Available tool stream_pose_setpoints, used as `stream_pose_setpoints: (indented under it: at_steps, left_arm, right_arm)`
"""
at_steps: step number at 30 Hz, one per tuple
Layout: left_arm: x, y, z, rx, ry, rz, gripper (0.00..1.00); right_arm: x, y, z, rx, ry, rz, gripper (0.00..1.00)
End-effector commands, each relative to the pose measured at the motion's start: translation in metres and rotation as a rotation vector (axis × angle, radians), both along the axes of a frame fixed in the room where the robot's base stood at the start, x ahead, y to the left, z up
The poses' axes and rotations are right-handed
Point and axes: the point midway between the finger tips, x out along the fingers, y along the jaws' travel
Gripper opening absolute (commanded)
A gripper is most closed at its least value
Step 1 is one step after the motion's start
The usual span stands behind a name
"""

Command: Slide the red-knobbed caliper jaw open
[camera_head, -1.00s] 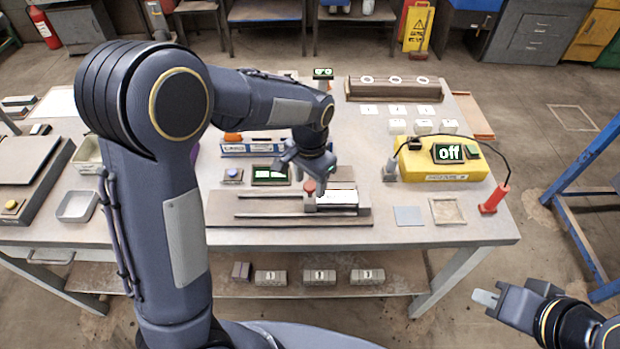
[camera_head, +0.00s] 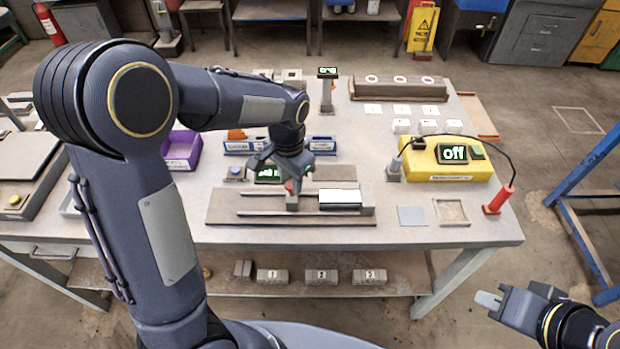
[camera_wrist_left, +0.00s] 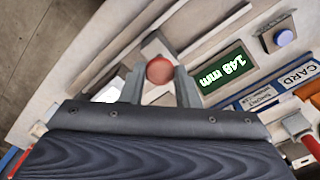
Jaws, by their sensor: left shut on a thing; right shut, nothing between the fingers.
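The caliper (camera_head: 222,214) is a flat base with rails near the table's front edge. Its sliding jaw (camera_head: 292,204) is a small grey block topped by a red knob (camera_head: 290,186). A white-topped block (camera_head: 340,197) sits at the right end, with a gap between it and the jaw. My left gripper (camera_head: 289,184) is shut on the red knob; the knob (camera_wrist_left: 160,70) shows between both fingers in the wrist view. A green display (camera_wrist_left: 224,72) there appears to read 148 mm. My right gripper (camera_head: 487,299) is shut and empty, off the table's front right.
A yellow box (camera_head: 440,172) marked "off" is cabled to a red-handled probe (camera_head: 499,197) at the right. A purple bin (camera_head: 183,149) and blue-labelled rack (camera_head: 245,147) stand behind the caliper. A blue button (camera_head: 235,172) sits near the display. Numbered blocks (camera_head: 320,276) lie on the lower shelf.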

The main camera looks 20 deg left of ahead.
Motion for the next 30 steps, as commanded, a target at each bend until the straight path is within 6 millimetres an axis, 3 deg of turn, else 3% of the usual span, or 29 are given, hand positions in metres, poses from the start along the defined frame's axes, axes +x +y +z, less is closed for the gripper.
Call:
stream_pose_setpoints:
  at_steps: [4,14,15,20,30]
  left_arm:
    - [-0.006,0.024,0.001,-0.001,-0.004,0.004,0.0]
    - [-0.008,0.029,0.001,0.0,-0.004,0.001,0.0]
    - [-0.007,0.029,0.001,0.0,-0.004,0.001,0.29]
    - [-0.008,0.028,0.001,0.0,-0.004,0.001,0.5]
    - [-0.008,0.028,0.005,-0.001,-0.003,0.0,0.5]
  right_arm:
    - [0.0,0.0,-0.002,0.0,0.0,0.0,0.0]
    - [0.0,0.0,-0.001,0.0,0.0,0.0,0.0]
    - [0.0,0.0,-0.001,0.0,0.0,0.0,0.0]
    - [0.0,0.0,-0.001,0.0,0.0,0.0,0.0]
    - [0.0,0.0,-0.002,0.0,0.0,0.0,0.0]
